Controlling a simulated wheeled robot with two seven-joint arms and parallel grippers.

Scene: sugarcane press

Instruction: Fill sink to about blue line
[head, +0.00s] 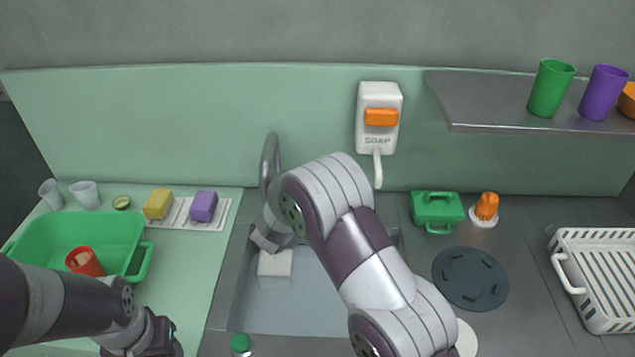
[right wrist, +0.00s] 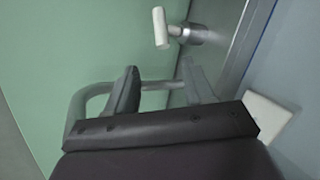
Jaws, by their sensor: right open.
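The sink (head: 300,318) is a grey basin in the middle of the head view, partly covered by my right arm. Its floor looks pale blue-grey; I cannot tell the water level, and no blue line shows. A grey curved faucet (head: 268,160) rises behind it. In the right wrist view, my right gripper (right wrist: 162,84) is open, with the faucet pipe (right wrist: 92,98) passing behind its fingers; contact is unclear. A white-ended tap handle (right wrist: 160,28) stands beyond the fingertips. My left gripper (head: 150,342) is at the lower left of the head view, its fingertips not clear.
A white block (head: 275,268) is in the sink. Left are a green tub (head: 92,232) with a red cup, and yellow (head: 158,203) and purple (head: 202,206) sponges. A soap dispenser (head: 378,135) hangs behind. Right are a green box (head: 437,210) and a white rack (head: 600,265).

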